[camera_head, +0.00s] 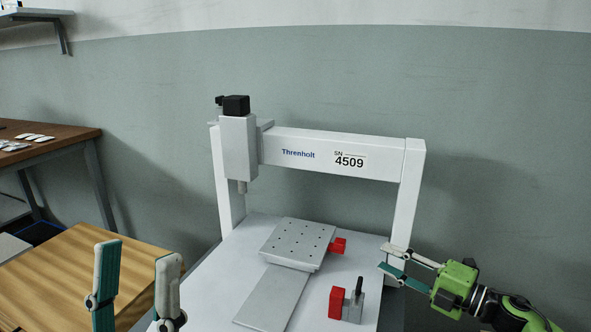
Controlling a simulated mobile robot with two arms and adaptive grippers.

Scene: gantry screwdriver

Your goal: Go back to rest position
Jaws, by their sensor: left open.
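The white gantry screwdriver (325,155) stands on a light base, with its screwdriver head (239,148) at the left end of the crossbeam. A grey plate with holes (297,240) sits on the slide under the beam. My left gripper (139,251) is at the lower left, in front of the wooden table, with its two fingers upright, apart and nothing between them. My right gripper (385,256) is at the right, by the foot of the gantry's right post. Its fingers point left, apart and empty. The lower part of the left gripper is out of frame.
A red block (336,302) stands beside a grey block with a black pin (355,303) at the base's front right. A red part (338,245) adjoins the holed plate. A wooden table (60,275) is at lower left. A brown workbench (50,148) stands farther back.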

